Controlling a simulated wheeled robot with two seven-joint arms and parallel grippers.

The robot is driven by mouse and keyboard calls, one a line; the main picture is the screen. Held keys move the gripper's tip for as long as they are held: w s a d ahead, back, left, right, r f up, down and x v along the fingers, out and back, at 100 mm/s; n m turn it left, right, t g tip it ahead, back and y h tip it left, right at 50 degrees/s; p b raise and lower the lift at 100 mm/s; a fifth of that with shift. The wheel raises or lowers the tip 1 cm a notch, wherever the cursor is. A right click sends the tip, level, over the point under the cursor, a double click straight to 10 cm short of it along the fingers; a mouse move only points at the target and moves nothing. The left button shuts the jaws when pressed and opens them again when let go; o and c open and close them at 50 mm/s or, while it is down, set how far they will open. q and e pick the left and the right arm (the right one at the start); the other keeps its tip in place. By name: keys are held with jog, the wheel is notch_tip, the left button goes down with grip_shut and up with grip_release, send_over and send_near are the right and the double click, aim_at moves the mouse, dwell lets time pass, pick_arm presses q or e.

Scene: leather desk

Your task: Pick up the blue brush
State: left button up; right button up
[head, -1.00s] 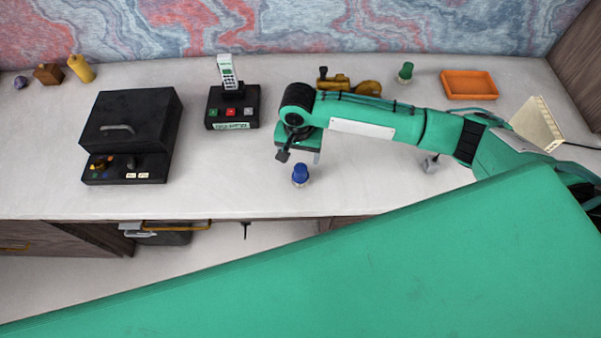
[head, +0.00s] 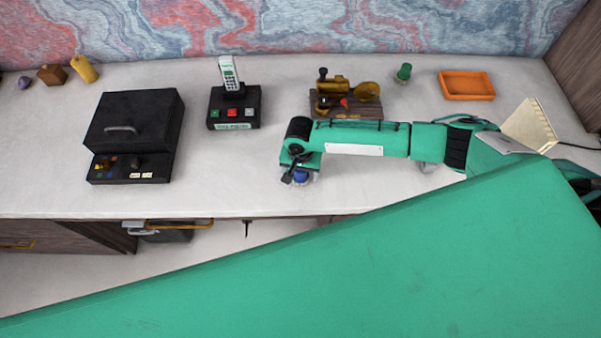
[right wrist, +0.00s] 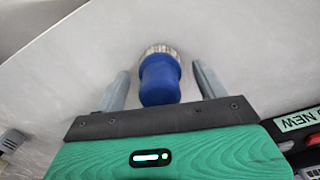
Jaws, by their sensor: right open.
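The blue brush (head: 300,175) stands on the light desk near its front edge, mostly hidden in the head view by my right gripper (head: 299,181) above it. In the right wrist view the brush (right wrist: 160,80) shows a blue handle and pale bristles. It lies between the two grey fingers of my right gripper (right wrist: 162,88), with a gap on each side. The right gripper is open and holds nothing. My left gripper is not in view.
A black box (head: 130,125) stands at the left and a phone on a black base (head: 234,109) at the back. A brass device (head: 345,97), a green-topped object (head: 404,72) and an orange tray (head: 466,85) are behind my right arm.

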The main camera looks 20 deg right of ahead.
jog(key=c, duration=1.1)
notch_tip(320, 180, up, 20)
jog(key=b, duration=0.3)
